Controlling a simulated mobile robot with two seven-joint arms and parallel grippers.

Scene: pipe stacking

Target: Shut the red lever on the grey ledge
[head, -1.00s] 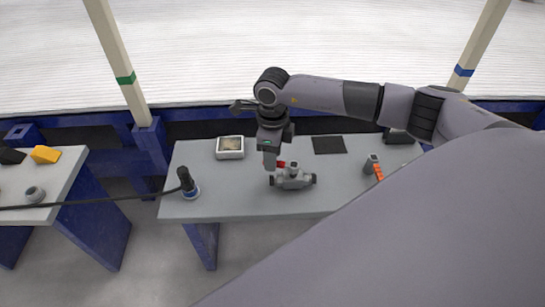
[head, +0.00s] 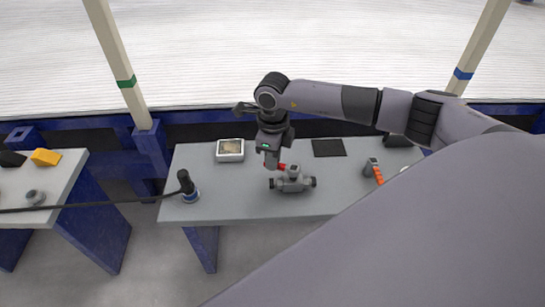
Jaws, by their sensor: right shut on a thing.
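The red lever (head: 282,166) shows as a small red piece at the top left of a grey valve body (head: 293,185). The valve lies on the grey ledge (head: 240,206), its pipe running left to right. My right gripper (head: 271,163) points down at the lever, just left of the valve's upright stub. It is shut on the red lever, and its fingers hide part of it. The lever's exact angle is hard to tell at this size. My left gripper is not in view.
A white framed box (head: 230,150) and a black pad (head: 329,147) lie behind the valve. A dark upright fitting (head: 187,186) with a black cable stands at left. A grey tool with orange (head: 374,170) is at right. The ledge's front strip is clear.

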